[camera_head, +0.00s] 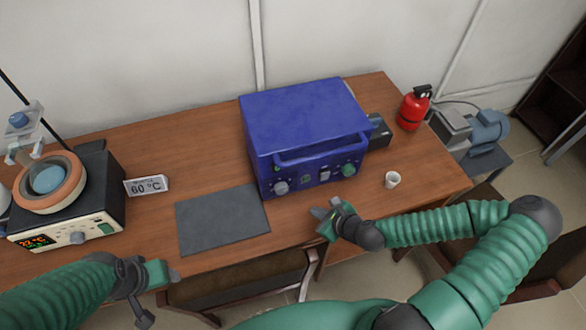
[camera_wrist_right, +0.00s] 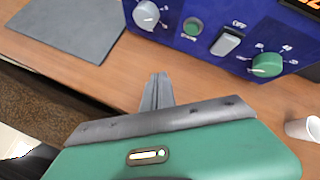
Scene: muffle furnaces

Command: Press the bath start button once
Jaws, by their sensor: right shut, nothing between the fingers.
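The heating bath (camera_head: 108,190) stands at the far left of the table, a black and cream unit with an orange-rimmed round vessel on top. Its front panel has a lit display (camera_head: 38,242), a grey knob (camera_head: 77,238) and a small control (camera_head: 105,228) too small to identify. My left gripper (camera_head: 155,292) is low in the head view, in front of and to the right of the bath, apart from it; its finger opening is unclear. My right gripper (camera_head: 319,213) is shut and empty before the blue furnace; its fingers show in the wrist view (camera_wrist_right: 157,92).
A blue furnace (camera_head: 305,120) with knobs stands mid-table. A grey mat (camera_head: 222,220) lies to its left, a 60 °C sign (camera_head: 146,186) beside the bath. A white cup (camera_head: 392,180) and red extinguisher (camera_head: 414,107) are at right. A chair (camera_head: 240,283) is at the front edge.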

